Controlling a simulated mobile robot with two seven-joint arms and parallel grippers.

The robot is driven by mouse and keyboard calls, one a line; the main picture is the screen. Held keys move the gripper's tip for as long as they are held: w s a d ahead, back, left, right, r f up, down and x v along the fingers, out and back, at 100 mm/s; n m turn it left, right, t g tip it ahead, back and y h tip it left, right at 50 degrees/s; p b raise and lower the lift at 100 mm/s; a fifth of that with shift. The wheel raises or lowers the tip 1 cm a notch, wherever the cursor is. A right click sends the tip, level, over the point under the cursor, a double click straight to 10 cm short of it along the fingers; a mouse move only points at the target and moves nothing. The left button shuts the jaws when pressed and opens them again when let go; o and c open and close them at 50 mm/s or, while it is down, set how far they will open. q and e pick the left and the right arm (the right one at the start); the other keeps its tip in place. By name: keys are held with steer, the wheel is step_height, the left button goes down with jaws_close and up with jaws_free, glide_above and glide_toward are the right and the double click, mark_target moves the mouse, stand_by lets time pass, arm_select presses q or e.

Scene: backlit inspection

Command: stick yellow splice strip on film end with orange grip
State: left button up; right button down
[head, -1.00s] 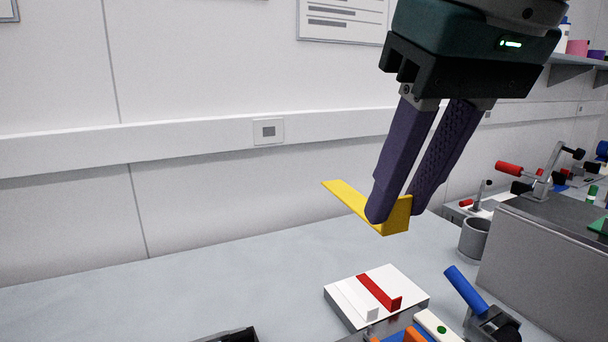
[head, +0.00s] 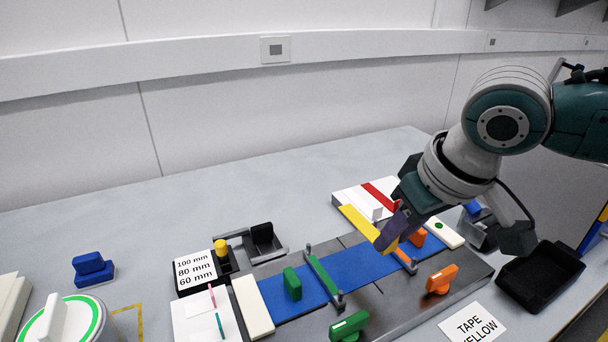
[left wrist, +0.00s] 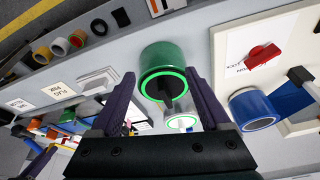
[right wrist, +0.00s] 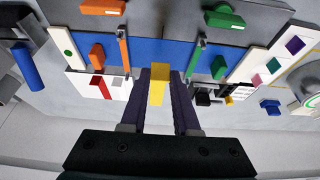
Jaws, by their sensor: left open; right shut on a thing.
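My right gripper (head: 398,226) is shut on the yellow splice strip (head: 358,222) and holds it over the back edge of the blue film (head: 350,264). The strip also shows between the fingers in the right wrist view (right wrist: 158,84); whether it touches the film I cannot tell. An orange grip (head: 417,239) is on the film's right part, right of the strip; it shows in the right wrist view (right wrist: 97,57). A green grip (head: 292,284) is on the film's left part. My left gripper (left wrist: 160,80) is open and empty, outside the head view.
The film lies across a dark splicing block with lever bars (head: 325,282). A second orange grip (head: 441,279) and a second green grip (head: 349,327) sit at its front. Behind is a white pad with a red strip (head: 380,195). A black tray (head: 541,273) stands right.

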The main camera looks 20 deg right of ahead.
steer(key=shift+r, duration=0.1)
step_height(320, 180, down, 4)
steer(key=shift+f+b, duration=0.25)
steer(key=shift+b, duration=0.7)
steer(key=shift+s+a+f+b, duration=0.1)
steer(key=shift+f+b, duration=0.3)
steer(key=shift+f, duration=0.35)
steer(key=shift+f, duration=0.2)
steer(key=shift+f+b, duration=0.8)
steer(key=shift+f, duration=0.2)
